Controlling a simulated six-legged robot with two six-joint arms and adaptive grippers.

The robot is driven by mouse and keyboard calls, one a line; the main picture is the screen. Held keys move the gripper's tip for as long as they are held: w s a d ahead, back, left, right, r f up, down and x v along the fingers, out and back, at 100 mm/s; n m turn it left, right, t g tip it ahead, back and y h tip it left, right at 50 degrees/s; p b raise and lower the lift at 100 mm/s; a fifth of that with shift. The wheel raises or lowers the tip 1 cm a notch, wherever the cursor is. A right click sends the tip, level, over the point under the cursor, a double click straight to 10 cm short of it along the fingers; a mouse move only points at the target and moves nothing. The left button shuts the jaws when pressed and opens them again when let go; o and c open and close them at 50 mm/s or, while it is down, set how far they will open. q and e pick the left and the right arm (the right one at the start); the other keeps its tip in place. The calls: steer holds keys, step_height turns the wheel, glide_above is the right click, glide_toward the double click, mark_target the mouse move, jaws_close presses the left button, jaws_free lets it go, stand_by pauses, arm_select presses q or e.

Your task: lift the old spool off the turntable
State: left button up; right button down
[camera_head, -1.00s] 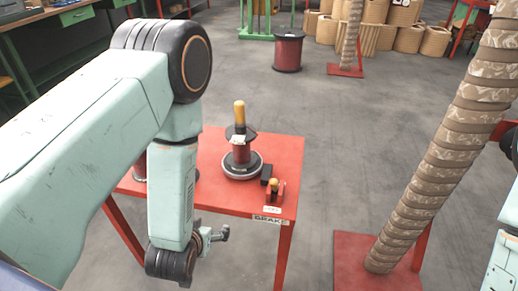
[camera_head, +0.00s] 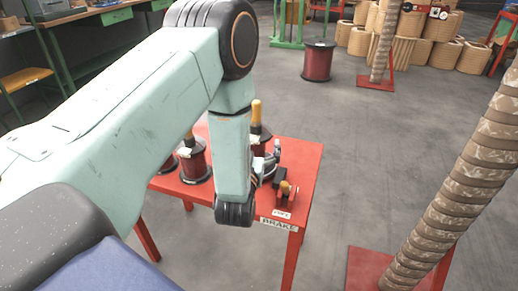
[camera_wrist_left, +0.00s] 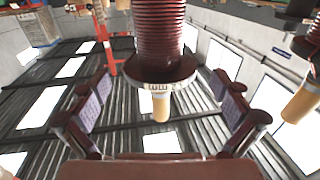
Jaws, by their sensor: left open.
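The old spool (camera_head: 262,143), dark red with a black top flange and a yellow wooden handle (camera_head: 256,110), stands upright on the red table. The turntable under it is mostly hidden by my left arm and gripper. My left gripper (camera_head: 272,158) is beside the spool, partly hidden behind my forearm. In the left wrist view, which is upside down, the red wound spool (camera_wrist_left: 162,30), its labelled flange (camera_wrist_left: 160,72) and its handle (camera_wrist_left: 160,107) lie between and beyond the open fingers (camera_wrist_left: 160,110). No contact shows. My right gripper is out of view.
A second red spool (camera_head: 194,162) stands on the table, left of my forearm; it probably shows at the right in the wrist view. A wrapped tan column (camera_head: 455,180) stands at right. Floor between is clear.

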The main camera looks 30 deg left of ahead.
mark_target(256, 101)
arm_select(q)
steer(key=b+x, duration=0.1)
steer(key=x, duration=0.2)
steer(key=shift+w+a+r, duration=0.15)
steer(key=shift+w, duration=0.1)
steer(key=shift+w+a, duration=0.2)
steer(key=shift+w, duration=0.2)
steer(key=shift+d, duration=0.1)
steer(key=shift+c, duration=0.6)
steer(key=c, duration=1)
step_height(256, 101, up, 10)
steer(key=p, duration=0.4)
